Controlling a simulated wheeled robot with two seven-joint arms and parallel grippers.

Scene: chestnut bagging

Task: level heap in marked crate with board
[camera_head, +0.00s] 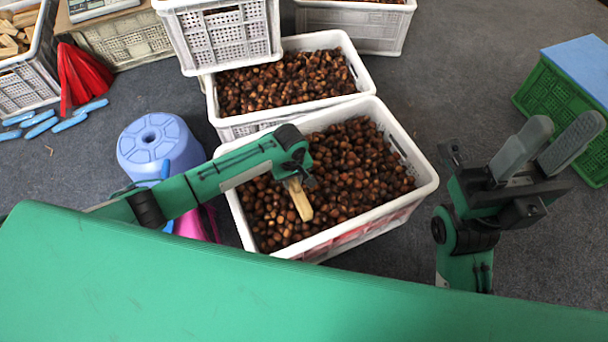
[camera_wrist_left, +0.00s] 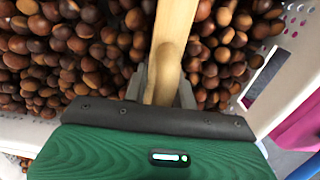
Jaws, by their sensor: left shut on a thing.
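The near white crate (camera_head: 424,184) is full of brown chestnuts (camera_head: 362,172), with a pinkish-red patch low on its near side. In the head view my left gripper (camera_head: 296,182) is over the left part of this crate, shut on a wooden board (camera_head: 301,203). The board is pale and narrow and points down at the chestnuts. In the left wrist view the board (camera_wrist_left: 173,45) runs up from between the fingers, with chestnuts on both sides. Whether its far end touches them is unclear. My right gripper (camera_head: 552,150) is open and empty, right of the crate.
A second chestnut crate (camera_head: 364,82) stands right behind, with another white crate (camera_head: 222,35) beyond it. A blue stool (camera_head: 160,140) stands left. A green crate with a blue lid (camera_head: 580,75) is at right. Blue-handled tools (camera_head: 40,123) lie on the grey floor.

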